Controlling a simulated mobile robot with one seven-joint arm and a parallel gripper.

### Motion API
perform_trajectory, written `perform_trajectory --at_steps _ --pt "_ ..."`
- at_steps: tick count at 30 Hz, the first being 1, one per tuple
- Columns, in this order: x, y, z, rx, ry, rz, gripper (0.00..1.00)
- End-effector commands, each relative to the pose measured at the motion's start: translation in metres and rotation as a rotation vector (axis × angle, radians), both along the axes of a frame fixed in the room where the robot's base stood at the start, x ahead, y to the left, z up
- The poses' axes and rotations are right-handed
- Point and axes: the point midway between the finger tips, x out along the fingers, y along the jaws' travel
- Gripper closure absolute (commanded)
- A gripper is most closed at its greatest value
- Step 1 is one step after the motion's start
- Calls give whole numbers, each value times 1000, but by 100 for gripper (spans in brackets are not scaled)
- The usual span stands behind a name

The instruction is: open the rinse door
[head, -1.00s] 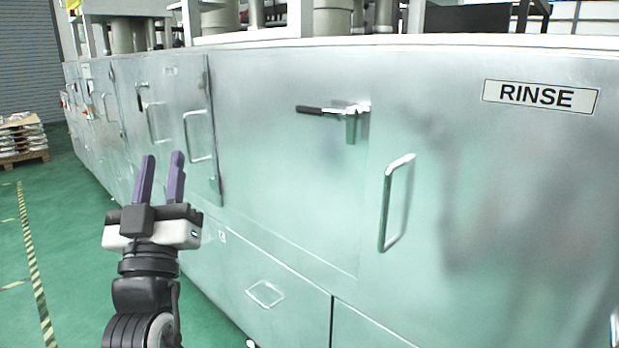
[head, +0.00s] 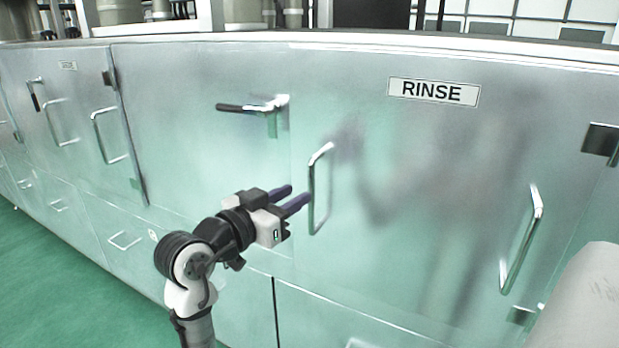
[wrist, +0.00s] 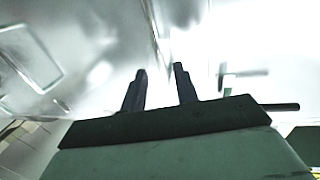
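The rinse door (head: 425,170) is a shiny metal panel under a RINSE label (head: 434,92), and it looks closed. A vertical chrome pull handle (head: 313,190) stands near its left edge. A latch lever with a dark grip (head: 262,107) lies horizontal at the seam, up and left of that handle. My gripper (head: 299,193) has purple fingers spread apart, with the tips just left of the pull handle. I cannot tell whether they touch it. In the wrist view the fingers (wrist: 160,70) are apart with nothing clearly between them.
A second pull handle (head: 522,240) stands at the door's right, near a hinge (head: 602,140). More panels with handles (head: 108,135) run off to the left, with drawers below. Green floor (head: 60,270) is clear at lower left. A pale rounded shape covers the lower right corner.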

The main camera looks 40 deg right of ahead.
Motion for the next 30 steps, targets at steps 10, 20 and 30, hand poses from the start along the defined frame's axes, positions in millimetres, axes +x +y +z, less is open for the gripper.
perform_trajectory --at_steps 10,20,30 --pt "11 -57 2 0 1 0 70" --pt "14 -66 0 -1 -1 3 70" --pt "14 -65 0 -1 -1 3 100"
